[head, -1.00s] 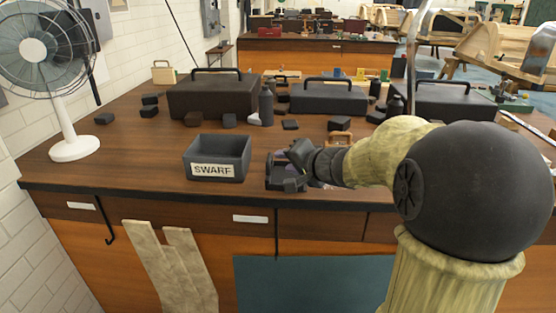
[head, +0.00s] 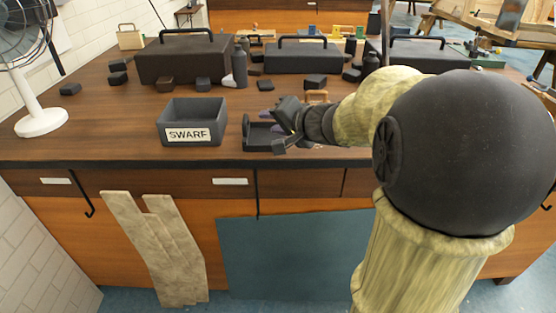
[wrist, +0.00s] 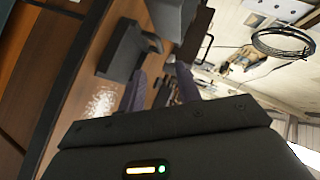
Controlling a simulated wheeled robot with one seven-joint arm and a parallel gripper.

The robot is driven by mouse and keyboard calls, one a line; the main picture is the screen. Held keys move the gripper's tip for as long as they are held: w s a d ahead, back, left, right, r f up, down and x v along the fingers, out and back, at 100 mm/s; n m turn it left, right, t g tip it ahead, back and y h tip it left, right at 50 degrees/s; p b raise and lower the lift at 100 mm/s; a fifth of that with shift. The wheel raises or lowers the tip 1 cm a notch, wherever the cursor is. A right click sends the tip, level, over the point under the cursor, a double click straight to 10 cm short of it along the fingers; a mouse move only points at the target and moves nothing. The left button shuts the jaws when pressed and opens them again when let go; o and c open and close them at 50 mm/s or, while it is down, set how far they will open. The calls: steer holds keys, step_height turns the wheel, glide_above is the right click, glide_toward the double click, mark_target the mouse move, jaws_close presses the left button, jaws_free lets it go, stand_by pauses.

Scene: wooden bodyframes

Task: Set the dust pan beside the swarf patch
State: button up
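A dark, low, open tray-like thing, which looks like the dust pan (head: 247,134), lies on the bench near its front edge, right of the bin marked SWARF. My gripper (head: 277,128) is low over the bench at the pan's right side and partly covers it; I cannot tell whether they touch. In the wrist view, the two purplish fingers (wrist: 160,88) stand apart with nothing clearly between them. The shiny, speckled swarf patch (wrist: 102,102) lies on the wood beside the fingers. I cannot make it out in the head view, where my arm hides part of the bench.
The SWARF bin (head: 190,122) stands left of the pan. Dark toolboxes (head: 185,62), a bottle (head: 240,68) and several small dark blocks are farther back. A white fan (head: 40,121) stands at the left. Bare wood (head: 100,130) lies left of the bin.

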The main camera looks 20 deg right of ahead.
steer(key=s+a+f+n+g+h, duration=0.2)
steer(key=s+f+n+g, duration=0.2)
steer(key=s+f, duration=0.5)
steer(key=s+a+f+n+g+h, duration=0.2)
steer(key=s+f+n+g+h, duration=0.1)
steer(key=s+f, duration=0.7)
steer(key=f+n+g, duration=0.1)
steer(key=g, duration=0.1)
steer(key=shift+s+f+n+g, duration=0.25)
steer(key=shift+f+n+g, duration=0.05)
steer(key=shift+f+g, duration=0.1)
steer(key=shift+w+a, duration=0.1)
steer(key=shift+r, duration=0.1)
